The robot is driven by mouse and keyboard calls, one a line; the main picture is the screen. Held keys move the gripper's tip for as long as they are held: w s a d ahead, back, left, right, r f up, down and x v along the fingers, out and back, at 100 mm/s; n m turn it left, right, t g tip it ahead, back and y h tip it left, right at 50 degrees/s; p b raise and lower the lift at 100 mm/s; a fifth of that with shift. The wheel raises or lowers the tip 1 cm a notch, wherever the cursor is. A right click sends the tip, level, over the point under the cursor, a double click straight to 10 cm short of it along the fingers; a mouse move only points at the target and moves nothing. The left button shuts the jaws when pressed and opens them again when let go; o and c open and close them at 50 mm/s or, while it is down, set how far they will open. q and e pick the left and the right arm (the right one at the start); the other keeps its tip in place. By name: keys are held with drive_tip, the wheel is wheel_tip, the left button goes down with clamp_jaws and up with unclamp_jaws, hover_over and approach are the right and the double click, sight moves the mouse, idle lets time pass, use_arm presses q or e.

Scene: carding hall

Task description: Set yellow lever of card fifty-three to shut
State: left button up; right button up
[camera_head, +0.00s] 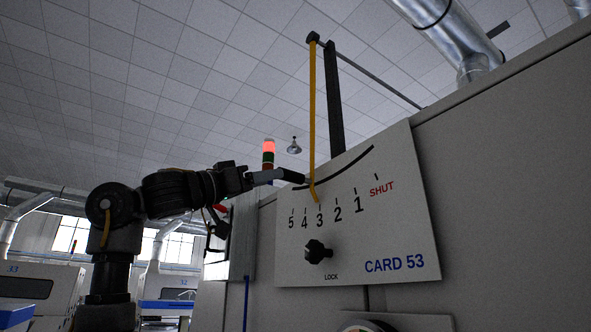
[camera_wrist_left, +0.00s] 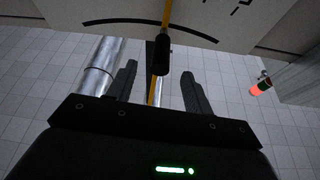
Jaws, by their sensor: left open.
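The yellow lever (camera_head: 313,110) hangs from a pivot at the top, and its lower tip points at about 3 on the scale. A black grip (camera_head: 293,176) sticks out from the lever. The white plate (camera_head: 350,265) is marked 5 to 1, SHUT in red, and CARD 53. My left gripper (camera_head: 277,175) is open at the grip's near end. In the left wrist view, the grip (camera_wrist_left: 163,52) lies between and just beyond the open fingertips; I cannot tell whether they touch it. My right gripper is not in view.
A black lock knob (camera_head: 318,251) sits on the plate below the scale. A dark post (camera_head: 334,100) stands behind the lever. A signal lamp lit red (camera_head: 269,147) shows behind my left gripper. Other machines stand in the background at left.

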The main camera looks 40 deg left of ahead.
sight(296, 175)
use_arm(q)
drive_tip(key=p+x, duration=0.1)
drive_tip(key=x, duration=0.2)
drive_tip(key=p+x, duration=0.2)
drive_tip(key=x, duration=0.2)
drive_tip(key=shift+w+f+p, duration=0.15)
drive_tip(key=shift+w+p, duration=0.15)
drive_tip(key=shift+w, duration=0.05)
drive_tip(key=shift+w+d+r+p, duration=0.25)
drive_tip(key=shift+w+p, duration=0.1)
drive_tip(key=shift+w, duration=0.25)
clamp_jaws()
drive_tip(key=shift+d, duration=0.1)
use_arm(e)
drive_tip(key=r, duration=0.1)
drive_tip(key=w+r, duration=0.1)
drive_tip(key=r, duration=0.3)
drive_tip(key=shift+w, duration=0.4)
